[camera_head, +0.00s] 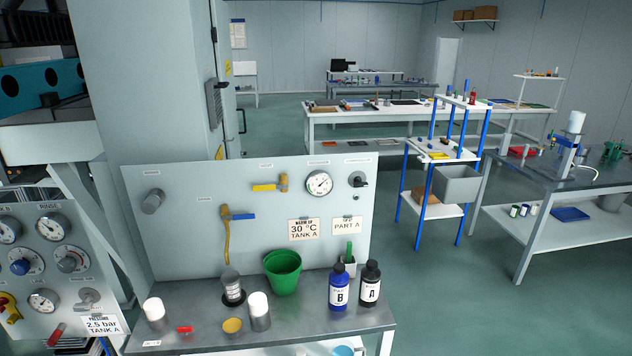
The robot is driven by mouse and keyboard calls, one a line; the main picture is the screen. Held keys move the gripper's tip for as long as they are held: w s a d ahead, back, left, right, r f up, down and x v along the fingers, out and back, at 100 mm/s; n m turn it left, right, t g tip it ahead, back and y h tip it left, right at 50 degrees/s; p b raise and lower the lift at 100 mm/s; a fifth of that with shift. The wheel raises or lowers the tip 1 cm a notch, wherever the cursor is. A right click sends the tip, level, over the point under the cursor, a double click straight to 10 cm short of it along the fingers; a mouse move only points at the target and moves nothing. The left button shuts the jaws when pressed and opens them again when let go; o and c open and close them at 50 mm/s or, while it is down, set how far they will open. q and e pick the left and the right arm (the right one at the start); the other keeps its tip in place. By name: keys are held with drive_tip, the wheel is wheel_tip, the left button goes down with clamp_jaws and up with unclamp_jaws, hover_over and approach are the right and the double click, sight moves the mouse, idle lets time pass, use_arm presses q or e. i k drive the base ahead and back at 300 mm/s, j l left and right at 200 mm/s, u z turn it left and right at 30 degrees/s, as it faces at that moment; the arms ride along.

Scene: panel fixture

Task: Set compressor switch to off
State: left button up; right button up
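A grey upright panel (190,240) stands behind a metal bench. A switch with a dark lever (357,180) sits at its upper right, under a small label. A second panel (20,325) at the left carries a grey switch-like knob (88,297) and a red and yellow control (9,308). The labels are too small to read, so I cannot tell which control is the compressor switch or how it is set. Neither of my grippers is in view.
The bench (205,295) holds a green bucket (283,272), bottles B (338,288) and A (370,284), white-capped containers and a red item. Open floor lies right.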

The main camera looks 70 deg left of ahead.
sight(357, 183)
drive_tip(key=k+l+u, duration=0.15)
drive_tip(key=u, duration=1.95)
